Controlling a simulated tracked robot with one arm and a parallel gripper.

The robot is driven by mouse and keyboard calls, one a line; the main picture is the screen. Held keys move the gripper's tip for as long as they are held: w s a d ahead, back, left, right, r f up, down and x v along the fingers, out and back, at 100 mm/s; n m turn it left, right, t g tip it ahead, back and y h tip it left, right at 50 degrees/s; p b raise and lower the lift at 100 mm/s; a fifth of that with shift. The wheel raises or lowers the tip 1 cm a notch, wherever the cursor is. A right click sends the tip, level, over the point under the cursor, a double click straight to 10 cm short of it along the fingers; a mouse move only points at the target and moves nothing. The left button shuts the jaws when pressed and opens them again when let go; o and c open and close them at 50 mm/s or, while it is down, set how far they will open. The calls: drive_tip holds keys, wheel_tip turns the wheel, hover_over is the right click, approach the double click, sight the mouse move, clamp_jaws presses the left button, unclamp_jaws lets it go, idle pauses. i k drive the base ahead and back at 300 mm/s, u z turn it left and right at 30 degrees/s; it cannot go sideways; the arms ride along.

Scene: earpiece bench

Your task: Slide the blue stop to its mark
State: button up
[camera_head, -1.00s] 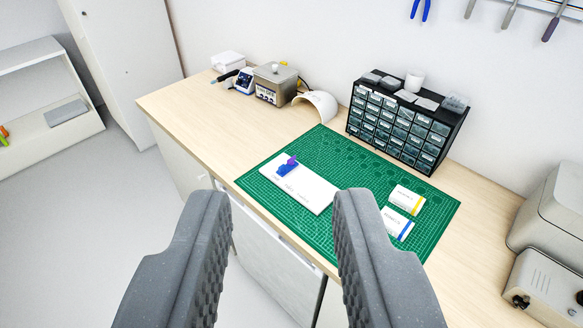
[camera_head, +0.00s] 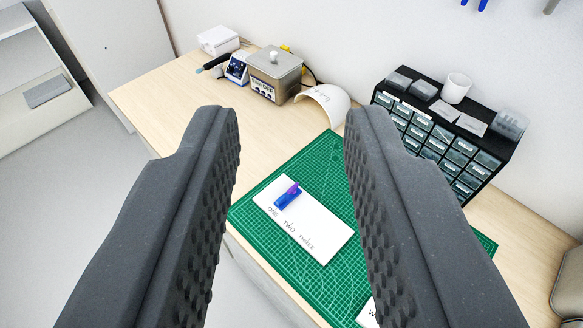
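The blue stop (camera_head: 288,196), with a purple part on top, sits near the upper left end of a white board (camera_head: 318,228). The board carries the words ONE, TWO and THREE along its lower left edge, and the stop is nearest the ONE end. The board lies on a green cutting mat (camera_head: 312,158). My gripper (camera_head: 291,112) is open and empty. Its two dark ridged fingers are apart, and the stop shows in the gap between them, farther off on the bench. Nothing touches the stop.
A black drawer cabinet (camera_head: 436,132) stands at the back right of the mat. A white curved piece (camera_head: 325,104), a metal box (camera_head: 274,73) and a small blue device (camera_head: 238,69) stand along the back. The right finger partly hides a white box (camera_head: 366,314) on the mat.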

sight(285, 199)
drive_tip(key=k, duration=1.2)
drive_tip(key=u, duration=0.55)
drive_tip(key=i, duration=2.1)
drive_tip(key=z, duration=0.55)
